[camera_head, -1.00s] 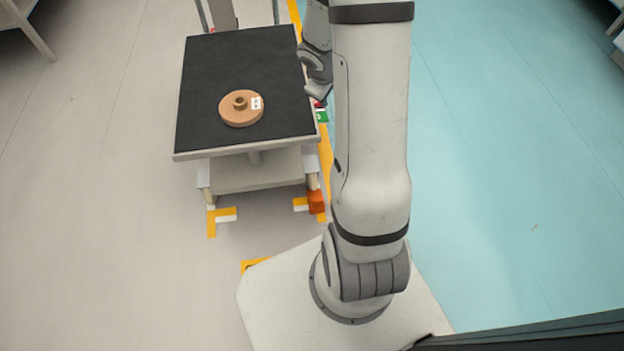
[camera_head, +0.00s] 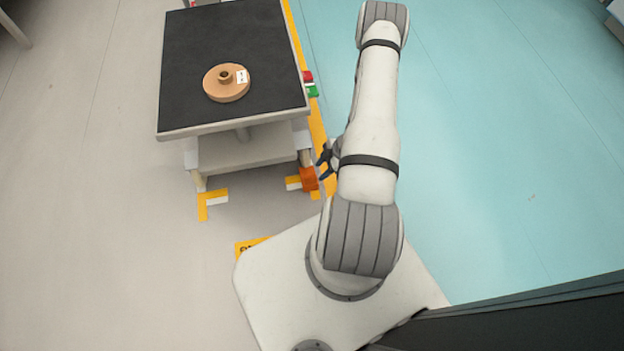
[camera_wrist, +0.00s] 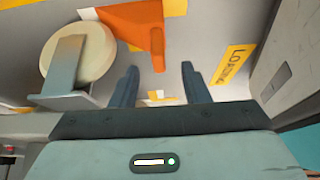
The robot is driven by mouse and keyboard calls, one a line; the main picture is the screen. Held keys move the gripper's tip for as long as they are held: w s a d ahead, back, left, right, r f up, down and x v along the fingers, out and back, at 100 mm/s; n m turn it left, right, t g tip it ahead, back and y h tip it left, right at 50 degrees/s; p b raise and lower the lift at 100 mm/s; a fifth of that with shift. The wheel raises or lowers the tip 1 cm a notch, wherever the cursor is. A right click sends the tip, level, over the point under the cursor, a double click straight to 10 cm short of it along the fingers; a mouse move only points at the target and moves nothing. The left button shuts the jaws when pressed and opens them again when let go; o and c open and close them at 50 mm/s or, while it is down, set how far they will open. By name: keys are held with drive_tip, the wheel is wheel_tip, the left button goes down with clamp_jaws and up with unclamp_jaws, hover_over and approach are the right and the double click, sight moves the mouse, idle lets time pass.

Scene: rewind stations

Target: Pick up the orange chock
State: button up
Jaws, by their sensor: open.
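The orange chock (camera_head: 309,179) sits on the floor at the cart's front right leg, by the yellow and white corner marking. In the wrist view the chock (camera_wrist: 138,27) is at the top centre, ahead of the fingertips, with a narrow part pointing toward them. My gripper (camera_head: 327,158) is close to the chock on its right side in the head view, partly hidden by my arm.
The cart (camera_head: 172,134) has a black top bearing a brown reel (camera_head: 227,84). A cart wheel (camera_wrist: 90,58) is left of the chock in the wrist view. A yellow "LOADING" floor label (camera_wrist: 232,66) lies right. Open blue floor (camera_head: 490,150) is at the right.

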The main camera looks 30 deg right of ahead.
sight(313, 177)
drive_tip(key=b+x, duration=0.2)
drive_tip(key=x, duration=0.2)
drive_tip(key=b+x, duration=0.2)
drive_tip(key=x, duration=0.1)
drive_tip(key=shift+w+a+f, duration=0.15)
drive_tip(key=shift+a, duration=0.25)
drive_tip(key=shift+c, duration=0.3)
clamp_jaws()
